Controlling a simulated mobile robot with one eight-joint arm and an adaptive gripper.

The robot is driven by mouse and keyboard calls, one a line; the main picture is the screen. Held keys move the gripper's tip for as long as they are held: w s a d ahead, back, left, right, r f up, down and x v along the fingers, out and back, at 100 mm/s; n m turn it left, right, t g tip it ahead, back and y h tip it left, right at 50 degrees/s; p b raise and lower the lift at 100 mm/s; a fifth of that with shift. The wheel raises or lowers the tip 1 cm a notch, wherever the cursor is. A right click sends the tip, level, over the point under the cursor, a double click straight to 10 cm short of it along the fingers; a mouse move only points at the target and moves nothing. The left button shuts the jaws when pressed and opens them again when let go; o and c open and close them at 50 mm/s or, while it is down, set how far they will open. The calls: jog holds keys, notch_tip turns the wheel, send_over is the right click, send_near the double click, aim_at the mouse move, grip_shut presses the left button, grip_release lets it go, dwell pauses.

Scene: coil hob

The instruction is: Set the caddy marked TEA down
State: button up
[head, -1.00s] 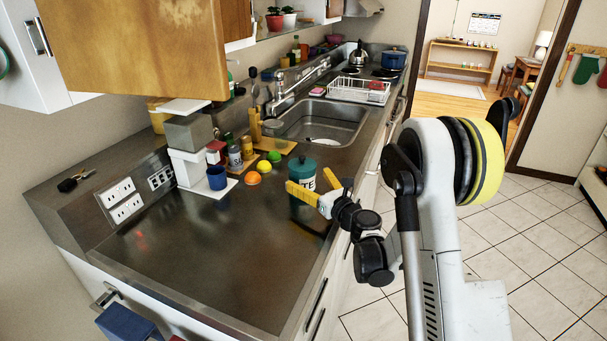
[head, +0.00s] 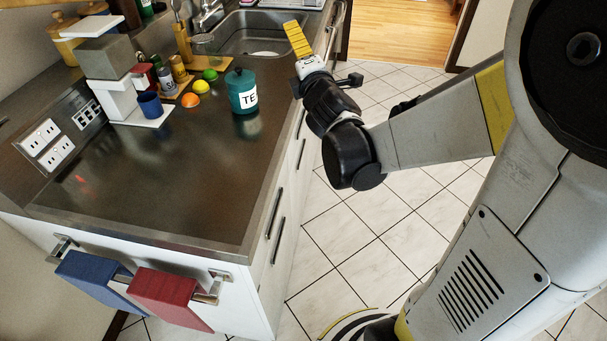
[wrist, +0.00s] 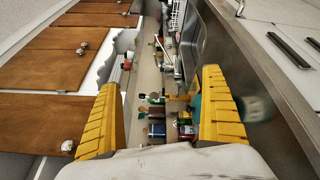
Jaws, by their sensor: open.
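The teal caddy (head: 243,92) stands upright on the dark metal counter (head: 170,190), near its right edge. Its white label shows the letters TE; the rest is turned out of sight. My gripper (head: 297,42) is to the right of the caddy in the head view, apart from it, over the counter's edge. One yellow finger shows clearly there. In the wrist view both fingers of my gripper (wrist: 160,110) are spread with nothing held between them. A sliver of teal, probably the caddy, shows beside the right finger, which hides most of it.
An orange (head: 190,100), a lemon (head: 201,87) and a lime (head: 210,75) lie left of the caddy. A blue mug (head: 149,105) stands by a white machine (head: 110,98). The sink (head: 255,33) is behind. The front counter is clear. Blue and red towels (head: 172,298) hang below.

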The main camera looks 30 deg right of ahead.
jog(key=s+a+f+m+g+y, duration=0.1)
jog(key=s+a+f+m+g, duration=0.2)
jog(key=s+m, duration=0.3)
jog(key=s+a+f+m+g+y, duration=0.1)
jog(key=s+a+f+m+g, duration=0.2)
jog(key=s+m, duration=0.3)
jog(key=s+a+f+m+g+y, duration=0.1)
jog(key=s+a+f+m+g, duration=0.3)
jog(key=s, duration=1)
jog(key=shift+s+a+f+m+y, duration=0.3)
jog(key=shift+a+f+m, duration=0.35)
jog(key=shift+m, duration=0.55)
jog(key=shift+d+f, duration=0.1)
jog(key=shift+d, duration=0.05)
